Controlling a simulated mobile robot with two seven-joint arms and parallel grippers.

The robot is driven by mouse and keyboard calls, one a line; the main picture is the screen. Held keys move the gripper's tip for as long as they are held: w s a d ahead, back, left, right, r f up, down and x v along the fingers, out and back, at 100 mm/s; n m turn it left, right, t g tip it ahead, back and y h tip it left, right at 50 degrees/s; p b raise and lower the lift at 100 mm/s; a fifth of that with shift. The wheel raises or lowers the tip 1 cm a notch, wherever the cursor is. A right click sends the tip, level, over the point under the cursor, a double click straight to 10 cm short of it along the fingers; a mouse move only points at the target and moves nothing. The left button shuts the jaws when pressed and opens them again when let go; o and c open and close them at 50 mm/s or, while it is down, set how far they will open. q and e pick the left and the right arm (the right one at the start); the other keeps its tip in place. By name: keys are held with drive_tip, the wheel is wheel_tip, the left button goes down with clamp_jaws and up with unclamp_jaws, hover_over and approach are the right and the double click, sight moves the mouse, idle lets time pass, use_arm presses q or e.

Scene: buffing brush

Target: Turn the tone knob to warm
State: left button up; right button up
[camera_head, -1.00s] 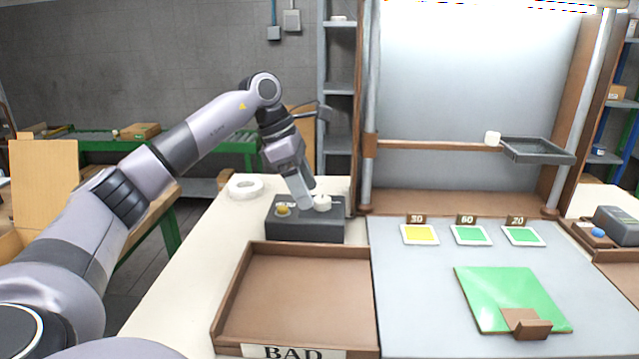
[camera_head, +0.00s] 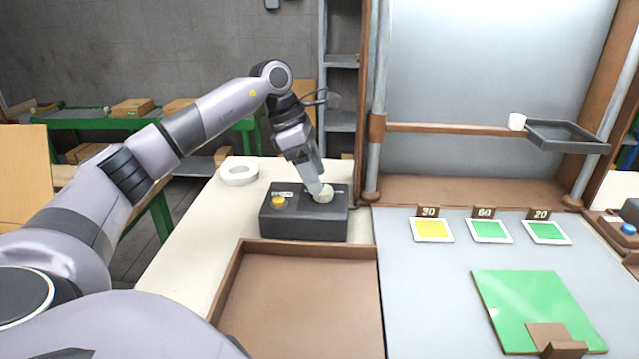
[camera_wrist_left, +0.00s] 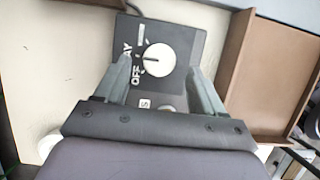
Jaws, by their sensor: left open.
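A dark control box (camera_head: 302,222) stands on the light table, with a yellow button (camera_head: 278,202) on its left and a white round knob (camera_head: 325,195) on its right. In the left wrist view the knob (camera_wrist_left: 158,59) has a dark pointer line aimed left, near the letters "OFF" and a partly hidden label ending in "AY". My left gripper (camera_head: 320,190) is at the knob, pointing down. In the wrist view its open fingers (camera_wrist_left: 157,67) lie on either side of the knob, with gaps showing. My right gripper is not in view.
A brown tray (camera_head: 243,268) lies just in front of the box. A white ring (camera_head: 239,174) lies behind and left of it. A post of the brown frame (camera_head: 376,120) rises close to the right. Color cards and a green panel (camera_head: 530,310) lie further right.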

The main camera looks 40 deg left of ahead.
use_arm(q)
drive_tip(key=shift+x, duration=1.55)
drive_tip(key=c, duration=1.1)
drive_tip(key=shift+o, duration=0.2)
drive_tip(key=shift+r, duration=0.1)
